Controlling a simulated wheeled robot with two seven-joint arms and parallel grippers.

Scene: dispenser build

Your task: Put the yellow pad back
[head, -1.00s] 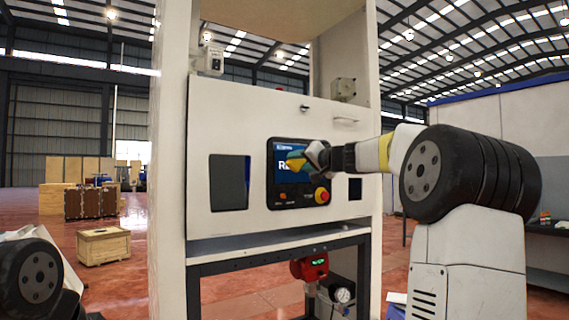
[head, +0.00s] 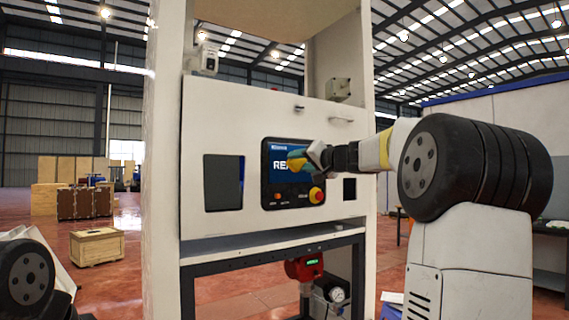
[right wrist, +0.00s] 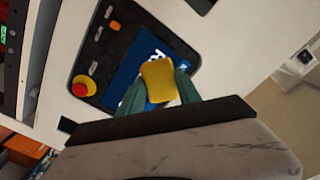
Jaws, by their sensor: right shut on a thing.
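The yellow pad (right wrist: 158,80) is between the two greenish fingers of my right gripper (right wrist: 157,92) in the right wrist view. The gripper is shut on it. In the head view my right gripper (head: 300,160) is in front of the blue screen of the control panel (head: 268,192), and only a little of the pad shows at its tip. The gap between the pad and the panel cannot be told. No left gripper shows; only part of my left arm is at the lower left.
The white dispenser cabinet (head: 222,125) has a dark window opening (head: 223,183) left of the panel and a smaller dark opening (head: 349,189) to the right. A red emergency button (head: 317,195) sits at the panel's lower right. A red device (head: 305,267) hangs below the cabinet.

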